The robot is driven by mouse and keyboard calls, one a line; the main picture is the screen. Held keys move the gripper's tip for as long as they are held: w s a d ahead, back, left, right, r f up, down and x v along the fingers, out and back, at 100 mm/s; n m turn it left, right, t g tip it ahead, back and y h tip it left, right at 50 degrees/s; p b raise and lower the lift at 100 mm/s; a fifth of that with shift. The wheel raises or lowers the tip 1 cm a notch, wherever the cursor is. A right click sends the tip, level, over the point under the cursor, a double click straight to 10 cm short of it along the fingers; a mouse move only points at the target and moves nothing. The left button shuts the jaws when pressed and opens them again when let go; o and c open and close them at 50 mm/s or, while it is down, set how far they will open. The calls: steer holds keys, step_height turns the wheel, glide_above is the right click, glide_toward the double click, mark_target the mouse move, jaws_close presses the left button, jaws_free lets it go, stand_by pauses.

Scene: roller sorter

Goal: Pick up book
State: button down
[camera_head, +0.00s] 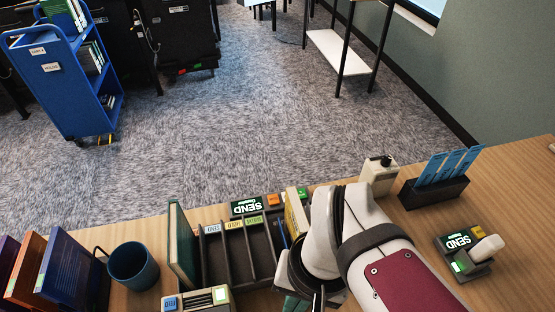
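A dark green book (182,245) stands upright at the left end of the dark sorter tray (238,262). A cream and yellow book-like item (296,214) stands at the tray's right end, partly behind my arm. Purple, orange and blue books (68,272) stand leaning at the far left of the table. My gripper (318,298) points down at the bottom edge of the picture, right of the tray. The arm hides most of it, and its fingertips and anything between them do not show clearly. A bit of green (293,303) shows beside it.
A blue mug (134,266) stands between the left books and the green book. A small labelled box (198,301) sits at the front. A cream box (379,174), a holder with blue cards (436,190) and a SEND stamp stand (462,246) are on the right.

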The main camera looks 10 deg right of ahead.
steer(key=c, duration=0.6)
jaws_free()
step_height(320, 180, up, 2)
steer(key=r+n+h, duration=0.1)
steer(key=n+h, duration=0.1)
steer(key=n, duration=0.3)
glide_above(295, 226)
steer(key=w+d, duration=0.1)
steer(key=w, duration=0.1)
steer(key=shift+d+f, duration=0.15)
steer(key=shift+f, duration=0.1)
steer(key=shift+n, duration=0.3)
steer(key=f, duration=1.5)
steer(key=shift+w+f, duration=0.25)
steer(key=shift+f, duration=0.1)
